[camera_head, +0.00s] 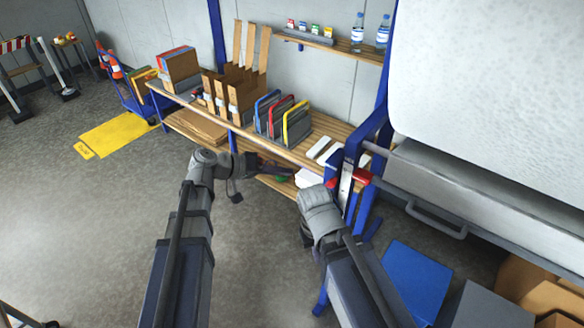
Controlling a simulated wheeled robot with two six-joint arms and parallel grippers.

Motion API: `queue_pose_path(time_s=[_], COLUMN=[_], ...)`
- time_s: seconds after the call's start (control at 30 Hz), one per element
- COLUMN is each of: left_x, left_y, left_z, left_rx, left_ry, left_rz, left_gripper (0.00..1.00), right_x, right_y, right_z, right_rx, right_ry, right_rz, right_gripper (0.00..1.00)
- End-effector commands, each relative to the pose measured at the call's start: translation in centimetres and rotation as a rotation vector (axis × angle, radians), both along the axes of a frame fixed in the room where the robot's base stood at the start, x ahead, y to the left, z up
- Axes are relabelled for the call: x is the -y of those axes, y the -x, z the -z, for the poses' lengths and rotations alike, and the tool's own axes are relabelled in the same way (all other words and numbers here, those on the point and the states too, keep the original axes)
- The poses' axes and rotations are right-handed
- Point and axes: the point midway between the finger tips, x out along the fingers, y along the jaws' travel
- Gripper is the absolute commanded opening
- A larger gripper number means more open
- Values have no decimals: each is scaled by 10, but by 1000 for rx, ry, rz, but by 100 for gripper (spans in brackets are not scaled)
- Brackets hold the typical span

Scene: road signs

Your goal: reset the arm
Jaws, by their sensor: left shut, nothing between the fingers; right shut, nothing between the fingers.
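My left arm comes in from the lower left, and its gripper (270,171) points right in front of the wooden bench's near edge. It is shut and empty. My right arm comes in from the bottom, and its gripper (307,236) is mostly hidden behind its grey wrist, below and right of the left one. It is shut and empty, beside the blue frame of the machine. Neither gripper visibly holds anything.
A wooden bench (325,128) bears cardboard holders (238,95) and coloured racks (296,120). A large white machine (490,80) with a grey handle (436,220) fills the right. Blue panels (415,278) and cardboard boxes (545,290) stand lower right.

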Motion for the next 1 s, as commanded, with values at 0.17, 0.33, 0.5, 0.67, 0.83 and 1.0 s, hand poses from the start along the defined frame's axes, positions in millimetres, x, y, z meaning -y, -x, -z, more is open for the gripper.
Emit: queue_pose_path(time_s=[0.17,0.33,0.5,0.67,0.83,1.0], left_x=[-4,-4,-4,-1,20,35], left_y=[2,2,2,5,39,104], left_z=[-3,-2,-2,3,67,175], left_rx=[-1,-1,-1,-7,-93,-247], left_ry=[0,0,0,-10,-157,-487], left_rz=[1,1,1,7,75,165], left_gripper=[0,0,0,0,0,0], right_x=[0,0,0,0,0,0], right_y=[0,0,0,0,0,0], right_z=[-3,-2,-2,1,33,86], right_rx=[0,0,0,0,0,1], right_ry=[0,0,0,0,1,1], right_rz=[0,0,0,0,-2,-4], right_gripper=[0,0,0,0,0,0])
